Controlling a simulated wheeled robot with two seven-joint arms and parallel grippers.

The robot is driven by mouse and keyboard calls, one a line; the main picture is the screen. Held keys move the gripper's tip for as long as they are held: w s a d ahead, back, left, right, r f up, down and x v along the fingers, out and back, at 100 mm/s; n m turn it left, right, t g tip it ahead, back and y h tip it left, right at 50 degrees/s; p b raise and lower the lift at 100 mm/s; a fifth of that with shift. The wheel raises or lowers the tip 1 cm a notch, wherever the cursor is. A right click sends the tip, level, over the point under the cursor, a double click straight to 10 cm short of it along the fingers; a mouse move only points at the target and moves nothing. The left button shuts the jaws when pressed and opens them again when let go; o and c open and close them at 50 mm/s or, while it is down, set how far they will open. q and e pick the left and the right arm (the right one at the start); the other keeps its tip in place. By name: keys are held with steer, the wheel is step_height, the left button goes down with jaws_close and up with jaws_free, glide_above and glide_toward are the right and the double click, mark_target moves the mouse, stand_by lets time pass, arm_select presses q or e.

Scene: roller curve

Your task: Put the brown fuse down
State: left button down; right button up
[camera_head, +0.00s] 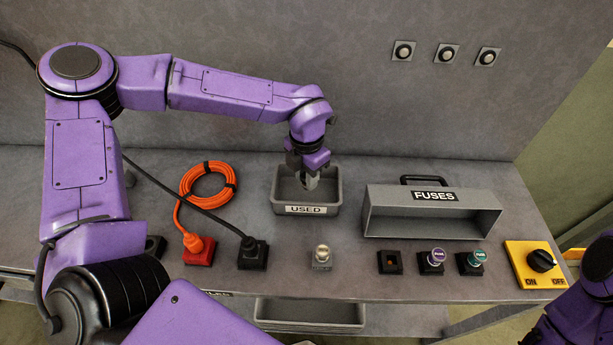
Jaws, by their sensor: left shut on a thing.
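My left gripper (309,180) points down inside the grey tray labelled USED (306,209). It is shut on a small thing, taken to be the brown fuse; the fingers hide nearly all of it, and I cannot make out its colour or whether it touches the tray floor. My right arm shows only at the lower right edge, and its gripper is out of view.
A grey FUSES box (415,215) stands right of the tray. In front are a dark socket with an orange-brown inside (390,264), a purple fuse (436,257), a teal fuse (474,258), a pale-topped piece (321,256), a yellow switch (538,264) and cabled plugs (252,254).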

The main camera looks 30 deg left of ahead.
arm_select(q)
steer(key=shift+f, duration=0.9)
steer(key=shift+f, duration=0.45)
steer(key=c, duration=0.9)
jaws_free()
steer(key=shift+o, duration=0.2)
